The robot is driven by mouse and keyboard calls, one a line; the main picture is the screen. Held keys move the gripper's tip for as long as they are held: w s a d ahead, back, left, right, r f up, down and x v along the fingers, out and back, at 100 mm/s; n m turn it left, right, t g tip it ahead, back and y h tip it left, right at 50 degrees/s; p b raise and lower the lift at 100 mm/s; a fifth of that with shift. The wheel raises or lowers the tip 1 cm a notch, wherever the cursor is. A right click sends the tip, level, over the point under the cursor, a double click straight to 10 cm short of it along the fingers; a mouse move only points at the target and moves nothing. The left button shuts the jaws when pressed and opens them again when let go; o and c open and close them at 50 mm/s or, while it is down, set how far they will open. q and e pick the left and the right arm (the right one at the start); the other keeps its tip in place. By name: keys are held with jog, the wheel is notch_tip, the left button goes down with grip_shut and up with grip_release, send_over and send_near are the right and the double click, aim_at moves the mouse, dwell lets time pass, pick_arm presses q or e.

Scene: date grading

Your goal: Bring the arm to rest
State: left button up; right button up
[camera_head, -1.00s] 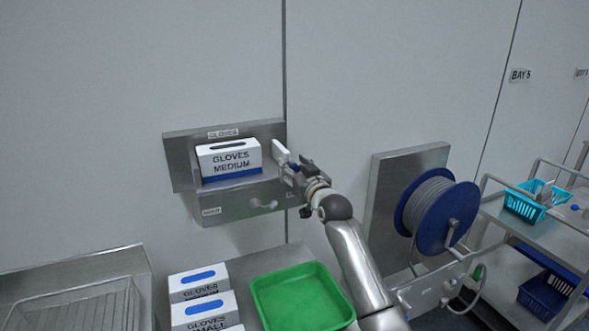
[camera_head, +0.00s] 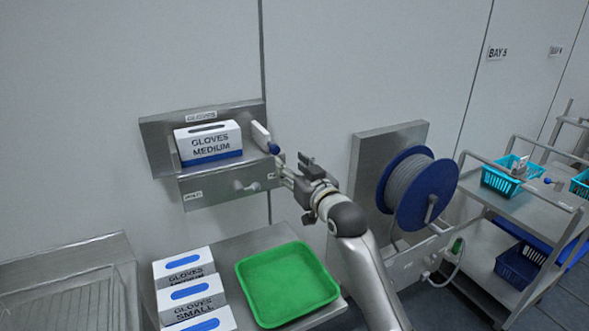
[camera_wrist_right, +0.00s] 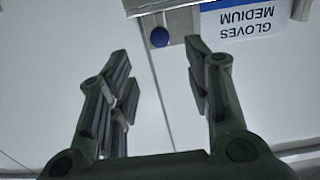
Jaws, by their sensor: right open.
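My right gripper (camera_head: 296,170) is in front of the wall, just right of and below the steel glove holder (camera_head: 160,150). It is open and empty, and its two spread fingers show in the right wrist view (camera_wrist_right: 160,95). A white and blue box marked GLOVES MEDIUM (camera_head: 208,144) sits upright in the holder; part of it shows upside down in the right wrist view (camera_wrist_right: 245,18). A white lever with a blue knob (camera_head: 273,148) is at the holder's right end, apart from the fingers. My left gripper is not in view.
A green tray (camera_head: 290,285) and several glove boxes (camera_head: 190,292) are on the steel table below. A blue hose reel (camera_head: 425,190) is on a wall plate at right. A steel cart (camera_head: 530,205) with a turquoise basket (camera_head: 500,182) stands further right.

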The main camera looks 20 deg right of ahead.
jog(key=shift+s, duration=0.45)
jog(key=shift+f, duration=0.1)
jog(key=s+a+f+n+g, duration=0.1)
jog(key=s+a+f+g, duration=0.1)
jog(key=s+f, duration=0.35)
jog(key=s+a+f+g, duration=0.2)
jog(key=s+f, duration=0.1)
jog(key=f, duration=0.6)
jog(key=s+a+f+g, duration=0.1)
jog(key=s+f+g, duration=0.35)
jog(key=s, duration=0.65)
jog(key=s+a+f+g, duration=0.25)
jog(key=s+f, duration=0.35)
jog(key=s, duration=0.5)
jog(key=s+a+f+g, duration=0.1)
jog(key=s+f+g, duration=0.4)
jog(key=s, duration=0.6)
notch_tip(320, 180, down, 32)
jog(key=s+b, duration=0.1)
jog(key=b, duration=0.3)
jog(key=s+d+f+n+g+b, duration=0.1)
jog(key=s+d+f+b, duration=0.1)
jog(key=s+f, duration=1.4)
jog(key=shift+s+d+f+h+b, duration=0.15)
jog(key=shift+d+f+h+b, duration=0.15)
jog(key=shift+d+f, duration=0.3)
